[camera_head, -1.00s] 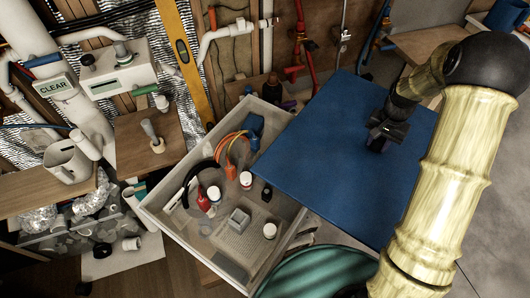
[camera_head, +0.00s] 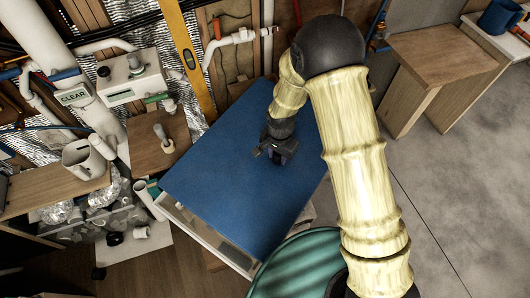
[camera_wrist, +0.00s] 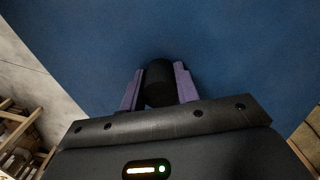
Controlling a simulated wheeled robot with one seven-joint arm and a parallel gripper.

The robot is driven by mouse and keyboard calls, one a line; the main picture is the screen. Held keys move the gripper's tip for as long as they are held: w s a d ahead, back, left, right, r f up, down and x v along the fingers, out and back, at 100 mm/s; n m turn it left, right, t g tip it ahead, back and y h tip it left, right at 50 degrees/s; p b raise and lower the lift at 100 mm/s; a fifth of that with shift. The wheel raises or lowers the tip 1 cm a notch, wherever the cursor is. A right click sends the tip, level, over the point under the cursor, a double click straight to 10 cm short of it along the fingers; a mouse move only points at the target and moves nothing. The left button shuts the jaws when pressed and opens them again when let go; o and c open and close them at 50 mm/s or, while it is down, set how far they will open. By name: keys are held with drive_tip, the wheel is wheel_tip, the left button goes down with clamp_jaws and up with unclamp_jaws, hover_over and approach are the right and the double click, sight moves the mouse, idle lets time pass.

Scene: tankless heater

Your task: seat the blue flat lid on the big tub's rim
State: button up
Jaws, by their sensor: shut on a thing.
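The blue flat lid (camera_head: 225,175) is a large flat panel in the head view. My gripper (camera_head: 272,153) is at the lid's dark knob, right of the lid's middle. In the wrist view, the purple fingers (camera_wrist: 159,86) are shut on the black knob (camera_wrist: 159,82), with the blue lid filling the background. I cannot tell whether the lid touches the rim all round.
A wooden shelf with a valve (camera_head: 160,140) and a white heater box (camera_head: 133,80) stand close left of the lid. A teal ribbed round thing (camera_head: 297,265) is at the front. Grey floor is open at right.

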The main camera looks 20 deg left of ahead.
sight(265, 168)
drive_tip(key=s+a, duration=0.1)
drive_tip(key=s+a+r+p, duration=0.1)
drive_tip(key=s, duration=0.1)
drive_tip(key=shift+s+a, duration=0.2)
drive_tip(key=shift+a, duration=0.2)
drive_tip(key=shift+s+a+f, duration=0.1)
drive_tip(key=shift+s+a, duration=0.05)
drive_tip(key=shift+s, duration=0.05)
drive_tip(key=shift+s, duration=0.1)
drive_tip(key=shift+f+b, duration=1.95)
drive_tip(key=shift+f, duration=0.55)
drive_tip(key=shift+f, duration=0.1)
drive_tip(key=shift+f+b, duration=1.25)
drive_tip(key=shift+f, duration=0.3)
drive_tip(key=shift+f+b, duration=0.65)
drive_tip(key=shift+f, duration=0.2)
drive_tip(key=o, duration=1.2)
